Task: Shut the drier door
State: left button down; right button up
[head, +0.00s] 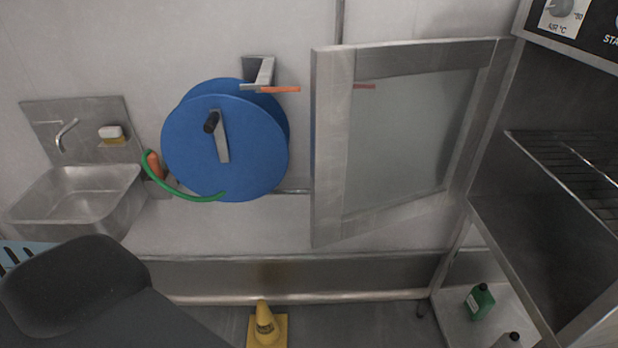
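The drier door (332,150) is a metal frame with a glass pane (405,140). It stands wide open, swung out to the left of the drier (535,250) and joined to it along the door's right edge. The drier's open front shows a wire rack (575,165) inside. Neither of my grippers is in view. A dark rounded shape at the lower left looks like part of my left arm, well apart from the door.
A blue hose reel (225,145) with a green hose hangs on the wall left of the door. A metal sink (75,195) is at the far left. A yellow cone (265,322) stands on the floor. A green bottle (480,300) sits on the shelf below the drier.

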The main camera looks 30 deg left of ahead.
aim_at(334, 70)
jog(key=i+j, duration=0.5)
jog(key=j, duration=0.2)
jog(key=i+j, duration=0.25)
jog(key=j, duration=0.15)
